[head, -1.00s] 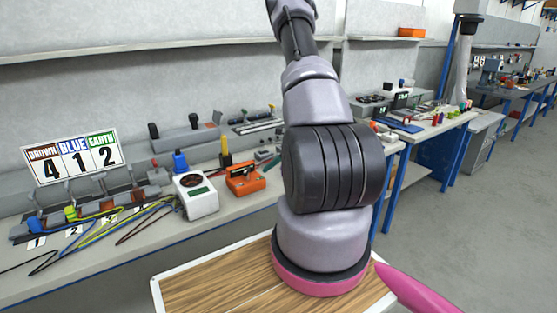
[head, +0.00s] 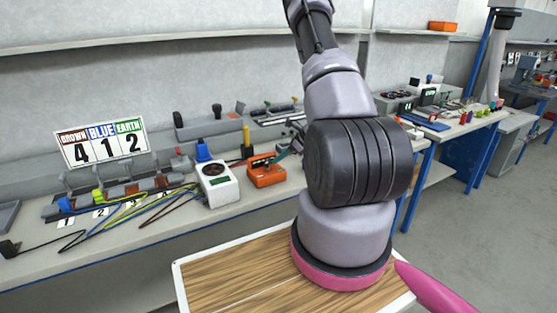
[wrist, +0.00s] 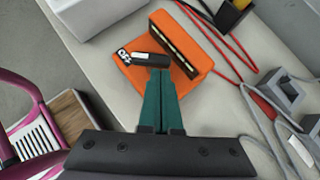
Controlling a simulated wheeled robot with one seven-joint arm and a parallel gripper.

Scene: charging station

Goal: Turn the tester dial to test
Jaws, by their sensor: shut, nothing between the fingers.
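The tester is an orange box (head: 266,173) on the bench, just right of a white box with a round dark face. In the head view my gripper (head: 277,158) shows small above the tester's right side.
The white box (head: 217,184) stands close left of the tester. Coloured cables and a number sign (head: 101,143) are further left. A yellow-handled tool in a dark holder (head: 247,146) stands behind. Red and grey cables (wrist: 262,100) lie right of the tester in the wrist view.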

